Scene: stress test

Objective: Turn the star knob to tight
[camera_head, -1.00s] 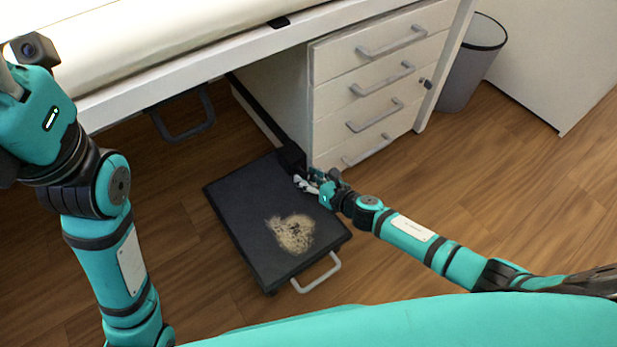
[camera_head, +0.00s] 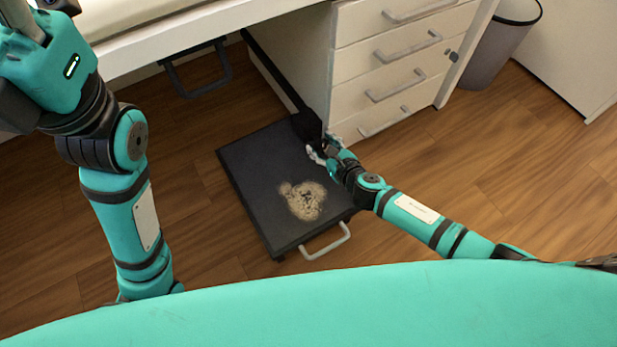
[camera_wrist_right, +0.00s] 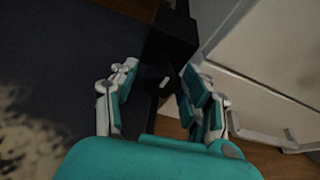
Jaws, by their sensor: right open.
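The star knob (camera_wrist_right: 158,77) looks like a dark round part with a small white mark, in front of a black block (camera_wrist_right: 170,35) in the right wrist view. Its points are too dark to make out. In the head view the black block (camera_head: 306,124) sits at the far right corner of a dark platform, beside the drawer unit. My right gripper (camera_head: 318,152) is at this block. In the wrist view its open fingers (camera_wrist_right: 160,95) stand on either side of the knob; I cannot tell whether they touch it. My left arm shows at the left, but its gripper is out of view.
The dark platform (camera_head: 262,165) has a beige speckled patch (camera_head: 304,200) and a grey handle (camera_head: 326,243). The white drawer unit (camera_head: 345,80) stands close to the right gripper. A grey bin (camera_head: 495,50) is at the upper right. Wooden floor is free at the right.

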